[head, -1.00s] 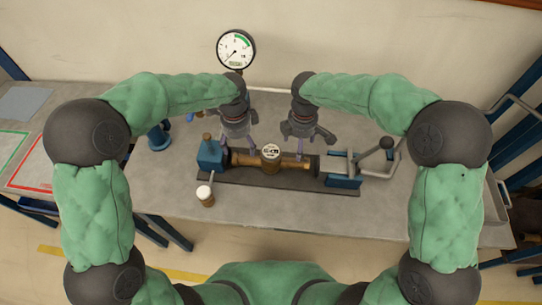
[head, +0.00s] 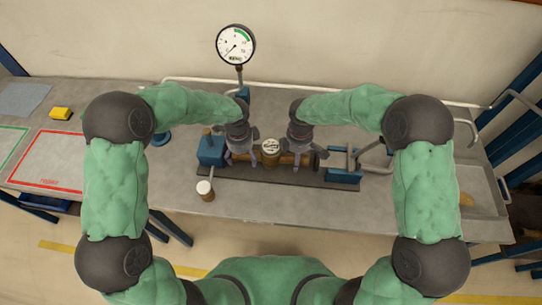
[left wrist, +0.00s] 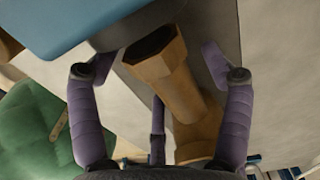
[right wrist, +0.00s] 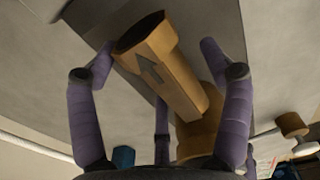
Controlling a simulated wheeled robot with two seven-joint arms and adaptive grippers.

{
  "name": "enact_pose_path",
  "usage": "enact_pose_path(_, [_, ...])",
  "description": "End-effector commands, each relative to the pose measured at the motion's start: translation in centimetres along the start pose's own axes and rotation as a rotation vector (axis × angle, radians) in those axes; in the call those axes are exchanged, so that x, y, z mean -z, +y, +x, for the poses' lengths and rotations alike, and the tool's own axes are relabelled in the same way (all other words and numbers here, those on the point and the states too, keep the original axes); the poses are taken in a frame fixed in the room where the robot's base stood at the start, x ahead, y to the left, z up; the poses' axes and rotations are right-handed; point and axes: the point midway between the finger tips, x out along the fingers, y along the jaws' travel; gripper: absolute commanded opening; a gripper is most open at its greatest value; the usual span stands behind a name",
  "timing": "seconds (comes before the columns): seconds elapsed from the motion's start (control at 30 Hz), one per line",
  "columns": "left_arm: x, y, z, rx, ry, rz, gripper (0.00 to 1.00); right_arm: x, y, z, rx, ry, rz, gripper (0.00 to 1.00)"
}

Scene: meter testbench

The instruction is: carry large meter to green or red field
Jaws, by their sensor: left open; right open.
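The large brass meter (head: 271,152), with a round dial on top, lies in the bench fixture between two blue clamp blocks. My left gripper (head: 241,158) is open above its left pipe end. In the left wrist view the brass pipe end (left wrist: 165,75) lies between the spread purple fingers (left wrist: 158,110). My right gripper (head: 296,160) is open over the right pipe end. In the right wrist view that pipe end (right wrist: 165,75), marked with an arrow, sits between its fingers (right wrist: 160,110). The red field (head: 48,160) and part of the green field (head: 10,143) are empty at the left.
A blue clamp block (head: 211,150) and a lever clamp (head: 344,172) flank the meter. A pressure gauge (head: 235,44) stands behind.

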Motion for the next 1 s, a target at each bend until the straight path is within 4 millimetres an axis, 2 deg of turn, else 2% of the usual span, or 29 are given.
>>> enact_pose_path(0.13, [-0.02,0.03,0.65,-0.001,0.0,0.001,0.79,-0.01,0.01,0.62,0.0,0.001,0.001,0.79])
enact_pose_path(0.4, [-0.02,0.01,0.7,0.0,0.0,0.001,0.79,0.0,0.02,0.68,-0.001,0.001,0.001,0.79])
enact_pose_path(0.43, [-0.02,0.01,0.69,0.0,0.0,0.0,0.77,0.0,0.02,0.67,-0.001,0.001,0.001,0.77])
enact_pose_path(0.47, [-0.02,0.01,0.69,0.0,0.0,0.0,0.68,0.0,0.01,0.67,-0.001,0.001,0.001,0.68])
enact_pose_path(0.7, [-0.01,0.03,0.69,-0.001,0.0,0.001,0.0,0.0,0.01,0.68,0.0,0.001,0.001,0.0])
enact_pose_path(1.0, [-0.01,-0.03,0.54,0.001,0.0,0.001,0.0,0.02,0.15,0.51,-0.004,0.002,0.003,0.0])
